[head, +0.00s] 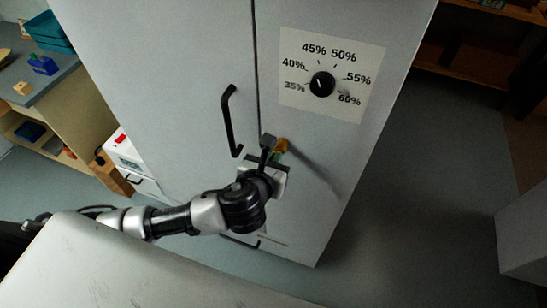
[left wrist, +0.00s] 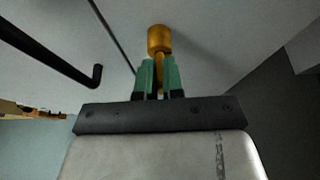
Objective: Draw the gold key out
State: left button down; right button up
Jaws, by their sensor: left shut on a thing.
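The gold key (head: 282,144) is at the front of the grey cabinet (head: 190,60), right of the door seam and below the dial. In the left wrist view the key (left wrist: 160,40) shows a round gold cylinder with a narrower gold part running down between the fingers. My left gripper (left wrist: 160,78) is shut on that narrower part with its green finger pads. In the head view my left gripper (head: 276,158) is close to the cabinet face and partly hides the key. I cannot tell how deep the key sits in the cabinet. My right gripper is not in view.
A black door handle (head: 229,120) is just left of the gripper; it also shows in the left wrist view (left wrist: 95,76). A black dial (head: 322,84) on a percent plate is above right. A workbench (head: 50,85) stands at far left. Floor right of the cabinet is clear.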

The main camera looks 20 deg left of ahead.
pick_arm(q)
jog(key=shift+s, duration=0.15)
jog(key=shift+s+p, duration=1)
jog(key=shift+s, duration=0.5)
notch_tip(320, 180, up, 7)
jog(key=p, duration=0.7)
jog(key=shift+p, duration=0.4)
jog(key=shift+a, duration=0.1)
